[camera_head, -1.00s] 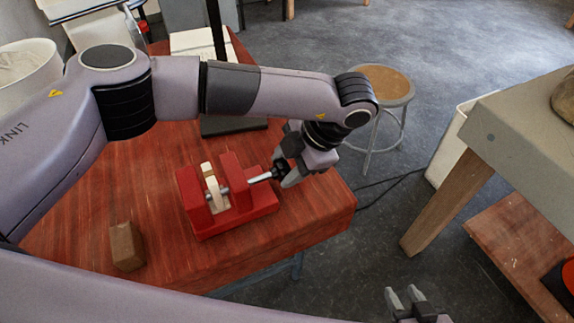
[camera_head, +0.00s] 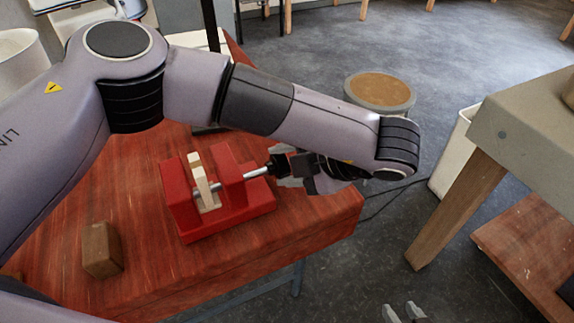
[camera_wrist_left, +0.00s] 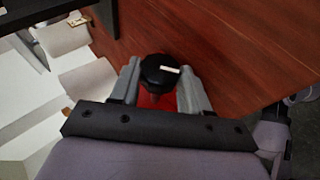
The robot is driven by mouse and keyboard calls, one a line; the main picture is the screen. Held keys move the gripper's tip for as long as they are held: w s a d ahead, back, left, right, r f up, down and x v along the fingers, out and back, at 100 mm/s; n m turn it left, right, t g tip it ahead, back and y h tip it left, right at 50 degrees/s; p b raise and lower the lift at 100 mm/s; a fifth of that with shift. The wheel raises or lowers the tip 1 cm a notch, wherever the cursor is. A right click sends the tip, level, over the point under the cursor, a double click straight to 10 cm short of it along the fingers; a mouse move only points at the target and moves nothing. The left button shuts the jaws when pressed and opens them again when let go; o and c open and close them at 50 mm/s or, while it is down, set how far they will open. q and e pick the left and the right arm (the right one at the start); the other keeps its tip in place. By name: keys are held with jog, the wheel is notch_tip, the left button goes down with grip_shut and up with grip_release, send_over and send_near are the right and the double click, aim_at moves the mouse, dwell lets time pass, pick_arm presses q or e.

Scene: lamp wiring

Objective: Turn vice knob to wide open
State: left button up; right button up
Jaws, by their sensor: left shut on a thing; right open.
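The red vice (camera_head: 225,212) stands on the red wooden table, with a pale wooden piece (camera_head: 204,182) upright between its jaws. I cannot tell whether the jaws touch the piece. A metal screw (camera_head: 257,173) runs from the vice's right side toward my left gripper (camera_head: 278,172). In the left wrist view the black vice knob (camera_wrist_left: 160,72), with a white mark on its face, sits between the two grey fingers. The left gripper is shut on this knob. My right gripper (camera_head: 403,314) is open and empty at the bottom edge, mostly cut off.
A brown wooden block (camera_head: 102,250) lies on the table (camera_head: 190,285) left of the vice. A round stool (camera_head: 380,92) stands behind my left arm. A grey-topped bench (camera_head: 530,125) is at the right. The table's front is clear.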

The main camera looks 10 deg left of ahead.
pick_arm(q)
jog(key=shift+r, duration=0.15)
jog(key=o, duration=1)
jog(key=shift+o, duration=0.2)
jog(key=v, duration=0.7)
